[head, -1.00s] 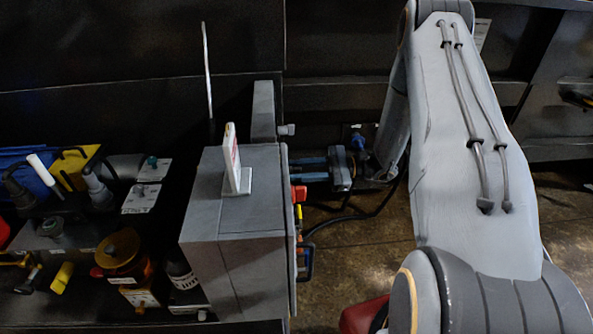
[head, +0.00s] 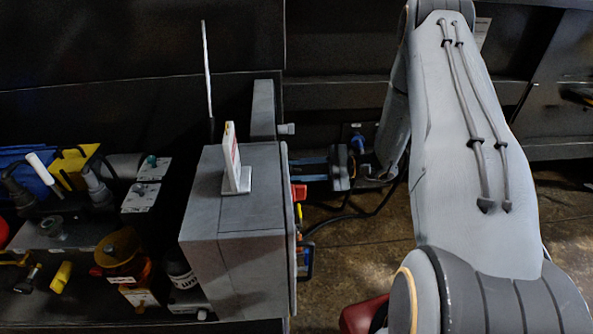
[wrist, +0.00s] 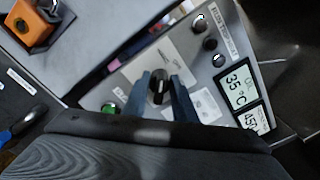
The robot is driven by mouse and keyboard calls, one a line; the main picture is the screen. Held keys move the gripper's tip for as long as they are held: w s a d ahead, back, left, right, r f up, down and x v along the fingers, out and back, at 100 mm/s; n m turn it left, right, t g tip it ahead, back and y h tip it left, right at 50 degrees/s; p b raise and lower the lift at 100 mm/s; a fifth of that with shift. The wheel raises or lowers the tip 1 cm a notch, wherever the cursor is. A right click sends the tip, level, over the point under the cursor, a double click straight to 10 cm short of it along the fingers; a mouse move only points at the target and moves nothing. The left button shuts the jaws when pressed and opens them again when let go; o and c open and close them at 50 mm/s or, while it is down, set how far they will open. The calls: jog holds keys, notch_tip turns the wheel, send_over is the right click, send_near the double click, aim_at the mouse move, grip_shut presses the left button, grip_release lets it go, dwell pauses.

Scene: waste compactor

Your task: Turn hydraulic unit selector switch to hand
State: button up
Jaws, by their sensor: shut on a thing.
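The selector switch (wrist: 159,88) is a black knob on a light label plate, on the grey panel (wrist: 215,75) in the wrist view. A small pale mark shows on the knob; the position lettering is too small to read. My gripper (wrist: 161,97) has its two blue-grey fingers on either side of the knob and is shut on it. In the head view my gripper (head: 315,168) reaches in from the right to the right-hand face of the grey control box (head: 235,270). The switch itself is hidden in the head view.
Beside the switch are a green button (wrist: 108,108), two small black knobs (wrist: 198,25) (wrist: 210,44) and displays (wrist: 239,86). A white sign (head: 235,175) stands on the box. Floor (head: 370,240) shows at right.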

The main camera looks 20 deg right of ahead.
jog(key=o, duration=0.7)
jog(key=shift+d, duration=0.1)
jog(key=d, duration=0.2)
jog(key=s+d, duration=0.1)
jog(key=d, duration=0.4)
jog(key=shift+s+d+b, duration=0.3)
jog(key=shift+b, duration=0.05)
